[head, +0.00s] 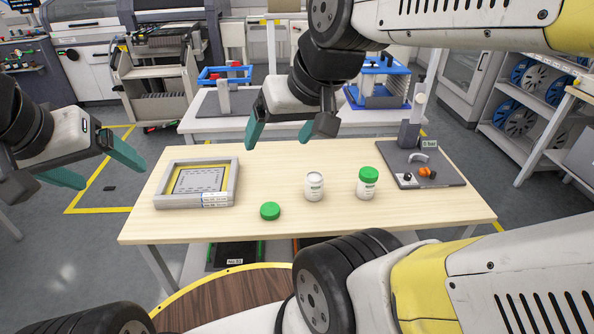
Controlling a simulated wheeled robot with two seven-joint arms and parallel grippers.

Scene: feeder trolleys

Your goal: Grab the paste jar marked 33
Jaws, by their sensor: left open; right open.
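A white jar with a green lid (367,183) stands upright on the wooden table, right of centre. A white jar without a lid (314,187) stands upright to its left. A loose green lid (270,211) lies on the table to the left of the open jar. Both jars carry small labels, but I cannot read the number 33 on either. My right gripper (281,136) is open and empty, beyond and to the left of the jars in the picture. My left gripper (98,167) is open and empty, left of the table.
A framed stencil (232,186) lies on the table (270,165) at the left. A dark mat (401,172) with a stand and small parts is at the right. Bare wood surrounds the jars. Another table (268,117) with blue fixtures stands behind.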

